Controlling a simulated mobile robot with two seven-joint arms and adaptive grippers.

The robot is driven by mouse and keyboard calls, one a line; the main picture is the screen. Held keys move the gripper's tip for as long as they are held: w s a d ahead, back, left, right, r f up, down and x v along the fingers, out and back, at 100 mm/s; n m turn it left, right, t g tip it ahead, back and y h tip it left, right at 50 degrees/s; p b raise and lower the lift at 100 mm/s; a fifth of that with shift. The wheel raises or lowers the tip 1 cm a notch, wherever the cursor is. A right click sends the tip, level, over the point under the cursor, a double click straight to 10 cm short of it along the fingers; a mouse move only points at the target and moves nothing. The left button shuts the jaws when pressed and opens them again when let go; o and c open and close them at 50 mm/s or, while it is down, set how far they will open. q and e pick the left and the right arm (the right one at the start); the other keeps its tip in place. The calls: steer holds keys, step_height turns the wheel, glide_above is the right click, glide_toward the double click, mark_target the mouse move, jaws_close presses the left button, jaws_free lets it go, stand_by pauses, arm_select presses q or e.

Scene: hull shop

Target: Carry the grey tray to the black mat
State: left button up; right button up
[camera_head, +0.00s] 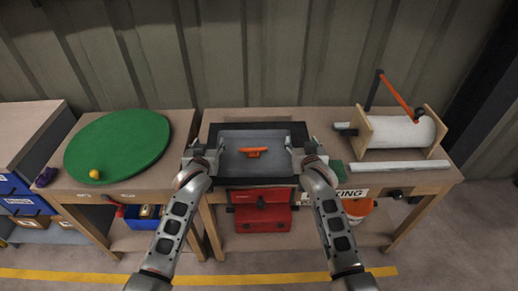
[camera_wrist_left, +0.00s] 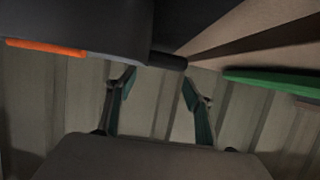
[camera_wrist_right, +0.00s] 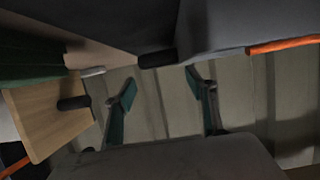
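The grey tray (camera_head: 232,136) is at the left part of the right-hand workbench, with an orange object (camera_head: 253,152) in it. The black mat (camera_head: 257,126) shows as a dark border behind and beside the tray; the tray hides its middle. I cannot tell whether the tray touches it. My left gripper (camera_head: 203,151) is at the tray's left side, fingers spread, a black handle (camera_wrist_left: 168,61) just beyond its fingertips (camera_wrist_left: 160,76). My right gripper (camera_head: 303,152) is at the right side, fingers also spread, a black handle (camera_wrist_right: 157,60) just beyond its fingertips (camera_wrist_right: 160,76).
A round green board (camera_head: 118,145) with a yellow ball (camera_head: 94,174) lies on the left table. A white roller with an orange-handled crank (camera_head: 400,134) and a pale bar (camera_head: 398,167) stand at the right. A red toolbox (camera_head: 261,210) sits below the tray. A corrugated wall stands behind.

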arm_select(q)
steer(key=shift+s, duration=0.1)
steer(key=v, duration=1.2)
arm_select(e)
steer(key=shift+a, duration=0.1)
steer(key=o, duration=0.8)
arm_select(q)
steer(key=shift+f, duration=0.1)
arm_select(e)
steer(key=shift+v, duration=3.8)
steer(key=shift+f, duration=0.1)
